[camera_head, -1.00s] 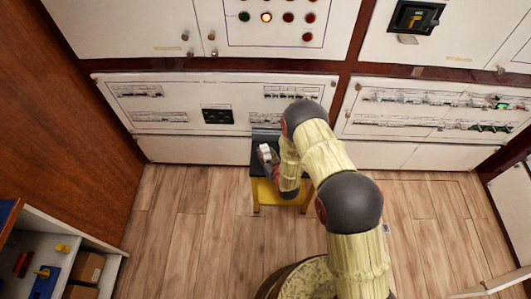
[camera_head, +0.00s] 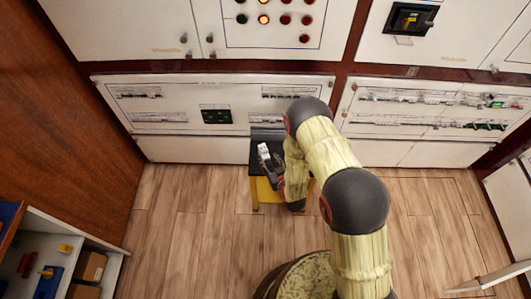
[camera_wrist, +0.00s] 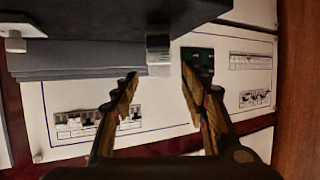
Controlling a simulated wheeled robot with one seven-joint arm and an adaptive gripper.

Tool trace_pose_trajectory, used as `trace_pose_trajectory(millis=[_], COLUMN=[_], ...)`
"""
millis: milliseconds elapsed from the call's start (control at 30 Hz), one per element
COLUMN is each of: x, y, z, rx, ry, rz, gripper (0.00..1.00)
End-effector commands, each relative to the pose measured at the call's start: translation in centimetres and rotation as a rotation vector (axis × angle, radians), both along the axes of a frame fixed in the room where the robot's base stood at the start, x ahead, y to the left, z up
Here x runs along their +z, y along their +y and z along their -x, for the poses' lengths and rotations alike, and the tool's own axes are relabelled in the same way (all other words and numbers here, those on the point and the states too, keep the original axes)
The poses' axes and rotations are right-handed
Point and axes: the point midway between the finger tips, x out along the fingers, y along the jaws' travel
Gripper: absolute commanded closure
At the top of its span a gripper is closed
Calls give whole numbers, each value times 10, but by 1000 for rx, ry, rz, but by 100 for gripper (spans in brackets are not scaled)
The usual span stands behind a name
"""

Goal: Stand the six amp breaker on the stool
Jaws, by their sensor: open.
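The stool (camera_head: 258,190) has a dark top and yellow legs and stands against the white cabinet in the head view. A small pale breaker (camera_head: 263,149) is on the stool top; its rating cannot be read. In the wrist view a pale block, seemingly this breaker (camera_wrist: 158,54), touches the dark underside-up slab of the stool top (camera_wrist: 110,24), as if the view is inverted. My gripper (camera_wrist: 159,76) is open, its two fingers apart with nothing visible held between them. In the head view my gripper (camera_head: 271,166) is just beside the breaker, partly hidden by my arm.
A grey slab (camera_wrist: 75,62) lies along the stool top. Cabinet panels with breaker rows (camera_head: 430,108) rise behind the stool. A shelf with boxes (camera_head: 88,267) stands at lower left. Wood floor left of the stool is clear.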

Motion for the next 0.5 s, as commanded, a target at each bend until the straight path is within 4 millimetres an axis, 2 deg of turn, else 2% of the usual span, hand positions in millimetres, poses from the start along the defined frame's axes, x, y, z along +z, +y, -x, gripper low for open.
trace_pose_trajectory(millis=[200, 500], x=[14, 18], y=[-12, -16], z=[31, 42], rx=[-2, -1], ry=[2, 0], rz=[1, 1], gripper=[55, 55])
